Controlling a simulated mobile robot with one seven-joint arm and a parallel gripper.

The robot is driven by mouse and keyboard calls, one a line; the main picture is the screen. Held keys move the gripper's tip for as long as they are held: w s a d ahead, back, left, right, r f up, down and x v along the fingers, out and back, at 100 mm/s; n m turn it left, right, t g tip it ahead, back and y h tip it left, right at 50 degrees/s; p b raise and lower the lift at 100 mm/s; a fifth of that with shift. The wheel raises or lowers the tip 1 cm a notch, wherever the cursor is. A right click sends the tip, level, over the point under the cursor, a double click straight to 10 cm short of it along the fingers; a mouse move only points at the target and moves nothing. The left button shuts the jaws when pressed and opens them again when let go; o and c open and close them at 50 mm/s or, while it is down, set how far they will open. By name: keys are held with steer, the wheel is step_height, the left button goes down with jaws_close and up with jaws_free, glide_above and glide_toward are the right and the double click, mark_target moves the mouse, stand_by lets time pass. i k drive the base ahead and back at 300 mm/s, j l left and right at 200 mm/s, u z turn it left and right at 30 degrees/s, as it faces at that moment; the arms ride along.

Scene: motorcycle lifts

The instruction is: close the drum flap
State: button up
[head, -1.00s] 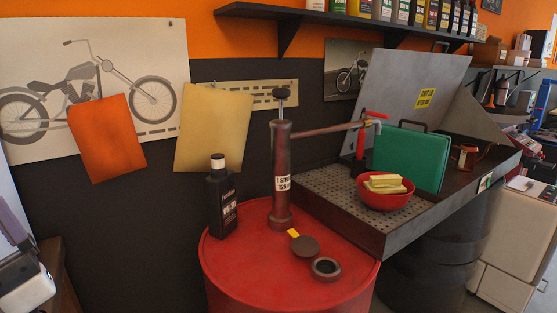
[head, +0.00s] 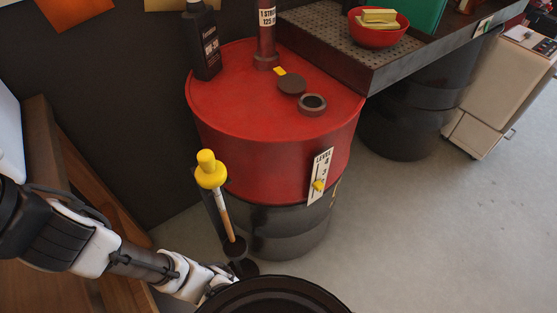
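The red drum (head: 235,105) stands in the upper middle of the head view. On its top, a dark round flap (head: 291,84) with a yellow tab (head: 280,71) lies back beside a dark ring-shaped opening (head: 312,104). The opening is uncovered. My arm reaches in from the lower left, low and well short of the drum top. Its far end passes behind a black round part at the bottom edge, and I cannot make out my gripper's fingers.
A black bottle (head: 202,45) and a pump column (head: 266,35) stand on the drum. A perforated tray (head: 330,30) with a red bowl (head: 377,36) adjoins it. A yellow-topped rod (head: 211,170) stands before the drum. Free floor (head: 420,220) lies right.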

mark_target(290, 82)
steer(key=i+l, duration=0.1)
steer(key=l, duration=0.3)
steer(key=i+l, duration=0.1)
steer(key=l, duration=0.3)
steer(key=i+l, duration=0.1)
steer(key=l, duration=0.3)
steer(key=i+l, duration=0.15)
steer(key=l, duration=0.3)
steer(key=i+l, duration=0.1)
steer(key=l, duration=0.3)
steer(key=i+l+u, duration=0.1)
steer(key=l, duration=0.35)
steer(key=i+l+u, duration=0.1)
steer(key=l, duration=0.4)
steer(key=u, duration=1.2)
steer(key=i+u, duration=0.1)
steer(key=i, duration=0.9)
